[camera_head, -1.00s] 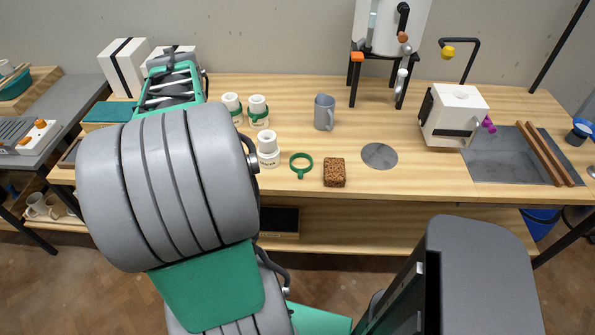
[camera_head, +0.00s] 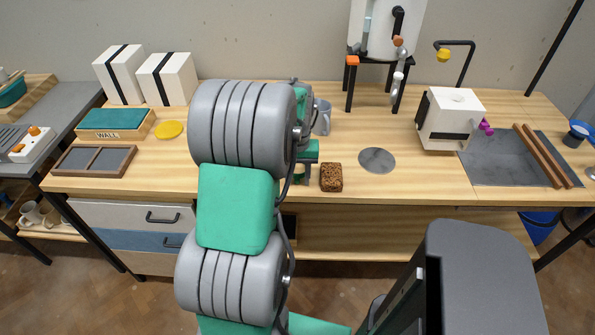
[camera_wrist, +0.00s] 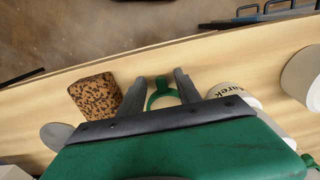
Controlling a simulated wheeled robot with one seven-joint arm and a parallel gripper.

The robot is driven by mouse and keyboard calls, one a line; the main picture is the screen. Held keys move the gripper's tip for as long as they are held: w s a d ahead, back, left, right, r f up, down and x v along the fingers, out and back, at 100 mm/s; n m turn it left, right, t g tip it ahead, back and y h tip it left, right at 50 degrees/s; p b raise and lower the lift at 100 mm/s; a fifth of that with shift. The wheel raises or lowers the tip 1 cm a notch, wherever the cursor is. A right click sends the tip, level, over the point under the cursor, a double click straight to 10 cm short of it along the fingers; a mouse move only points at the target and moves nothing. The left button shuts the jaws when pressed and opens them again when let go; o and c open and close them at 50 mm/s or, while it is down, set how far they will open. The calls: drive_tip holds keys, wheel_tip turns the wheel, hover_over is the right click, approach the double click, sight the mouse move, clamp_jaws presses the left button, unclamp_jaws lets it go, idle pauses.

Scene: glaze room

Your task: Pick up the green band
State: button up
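The green band (camera_wrist: 163,93) is a ring lying flat on the wooden table. In the wrist view it shows between the two dark fingers of my gripper (camera_wrist: 160,78), partly cut off by the gripper body. The gripper is open, with the fingers apart on either side of the band and nothing clearly held. How high the fingertips are above the table is hard to tell. In the head view my arm hides most of the band.
A brown speckled block (camera_head: 331,177) stands close beside the band; it also shows in the wrist view (camera_wrist: 97,95). A white labelled pot (camera_wrist: 228,98) is close on the other side. A grey mug (camera_head: 322,117) stands behind. A grey disc (camera_head: 377,160) lies to the right.

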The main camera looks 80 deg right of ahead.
clamp_jaws()
idle(0.3)
drive_tip(key=shift+r, duration=0.15)
idle(0.3)
